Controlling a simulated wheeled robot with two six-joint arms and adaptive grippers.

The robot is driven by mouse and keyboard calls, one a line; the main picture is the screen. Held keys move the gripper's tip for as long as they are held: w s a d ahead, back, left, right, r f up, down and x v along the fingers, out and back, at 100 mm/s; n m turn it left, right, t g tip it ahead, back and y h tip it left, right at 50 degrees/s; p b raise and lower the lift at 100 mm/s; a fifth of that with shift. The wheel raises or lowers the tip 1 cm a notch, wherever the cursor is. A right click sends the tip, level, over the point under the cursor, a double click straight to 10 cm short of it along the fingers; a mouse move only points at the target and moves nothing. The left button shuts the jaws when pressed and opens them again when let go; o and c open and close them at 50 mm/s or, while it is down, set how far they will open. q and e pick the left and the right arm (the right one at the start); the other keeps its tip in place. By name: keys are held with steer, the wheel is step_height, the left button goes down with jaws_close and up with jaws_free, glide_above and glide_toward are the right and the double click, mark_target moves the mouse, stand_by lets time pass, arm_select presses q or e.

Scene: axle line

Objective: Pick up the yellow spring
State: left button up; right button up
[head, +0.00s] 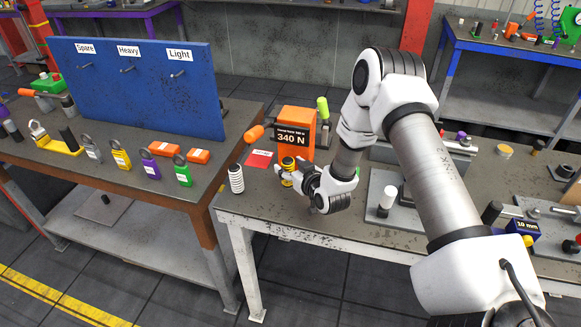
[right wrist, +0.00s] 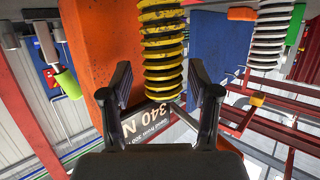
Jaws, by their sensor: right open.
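The yellow spring (head: 287,174) stands upright near the left end of the right-hand bench, in front of the orange block. In the right wrist view the yellow spring (right wrist: 162,50) shows yellow coils with dark gaps. My right gripper (head: 298,177) is low beside it, reaching in from the right. Its two fingers (right wrist: 161,88) are open, one on each side of the spring, with visible gaps between finger and coils. My left gripper is not in view.
A white spring (head: 236,180) stands to the left. The orange block labelled 340 N (head: 298,120) is close behind, with a red card (head: 259,160) beside it. Coloured tags, including a green one (head: 183,173), are on the left bench before a blue board (head: 140,90).

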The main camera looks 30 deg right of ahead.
steer(key=shift+w+a+f, duration=0.15)
steer(key=shift+w+f, duration=0.4)
steer(key=shift+w, duration=0.3)
steer(key=shift+w+f, duration=0.15)
steer(key=shift+w, duration=0.1)
steer(key=shift+c, duration=1)
steer(key=shift+s+r, duration=0.25)
steer(key=c, duration=0.6)
steer(key=shift+s+r, duration=0.3)
steer(key=shift+s, duration=0.15)
jaws_close()
steer(key=shift+s, duration=0.15)
steer(key=shift+w+f, duration=0.15)
steer(key=shift+w, duration=0.25)
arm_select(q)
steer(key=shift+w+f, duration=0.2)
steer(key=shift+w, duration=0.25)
arm_select(e)
steer(key=shift+s, duration=0.15)
